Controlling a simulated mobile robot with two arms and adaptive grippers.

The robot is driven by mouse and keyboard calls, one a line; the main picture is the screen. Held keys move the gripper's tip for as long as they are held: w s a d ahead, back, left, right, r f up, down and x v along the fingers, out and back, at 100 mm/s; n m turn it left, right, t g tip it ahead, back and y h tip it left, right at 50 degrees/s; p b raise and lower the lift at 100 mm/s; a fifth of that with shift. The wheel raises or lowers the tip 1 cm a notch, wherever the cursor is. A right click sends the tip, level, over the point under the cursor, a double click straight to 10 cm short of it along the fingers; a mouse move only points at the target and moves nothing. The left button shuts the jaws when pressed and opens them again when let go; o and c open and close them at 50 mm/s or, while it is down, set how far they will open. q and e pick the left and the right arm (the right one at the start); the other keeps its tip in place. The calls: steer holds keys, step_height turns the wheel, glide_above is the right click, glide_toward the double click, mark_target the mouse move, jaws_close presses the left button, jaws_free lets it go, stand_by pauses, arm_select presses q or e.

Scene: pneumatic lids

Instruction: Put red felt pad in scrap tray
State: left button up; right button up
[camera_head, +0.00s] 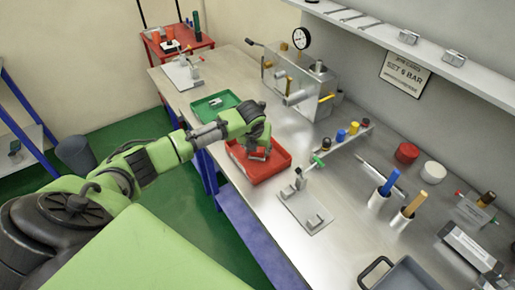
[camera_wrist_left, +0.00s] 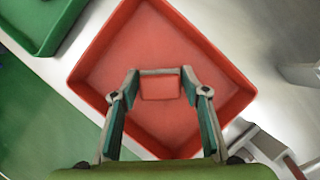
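The red tray (camera_head: 283,161) sits at the bench's front edge, and its walls and floor fill the middle of the left wrist view (camera_wrist_left: 222,50). My left gripper (camera_head: 259,153) reaches over this tray, pointing down. In the left wrist view its two fingertips (camera_wrist_left: 160,76) close on opposite sides of a small red block (camera_wrist_left: 160,87), which looks like the red felt pad, with a grey strip along its far edge. The block is inside the tray's outline; its height above the floor is hard to tell. My right gripper is out of view.
A green tray (camera_head: 214,104) stands left of the red tray. A metal plate fixture with a green-handled clamp (camera_head: 305,203) is close on the right. Farther right are a red disc (camera_head: 407,153), a white disc (camera_head: 433,172) and two screwdrivers in holders. A valve box (camera_head: 310,93) stands behind.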

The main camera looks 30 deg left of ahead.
arm_select(q)
steer(key=shift+o, duration=1.3)
steer(key=shift+r, duration=0.1)
steer(key=shift+r, duration=0.3)
steer(key=b+v, duration=0.2)
steer(key=v, duration=0.9)
steer(key=shift+s+r, duration=0.25)
steer(key=shift+f, duration=0.1)
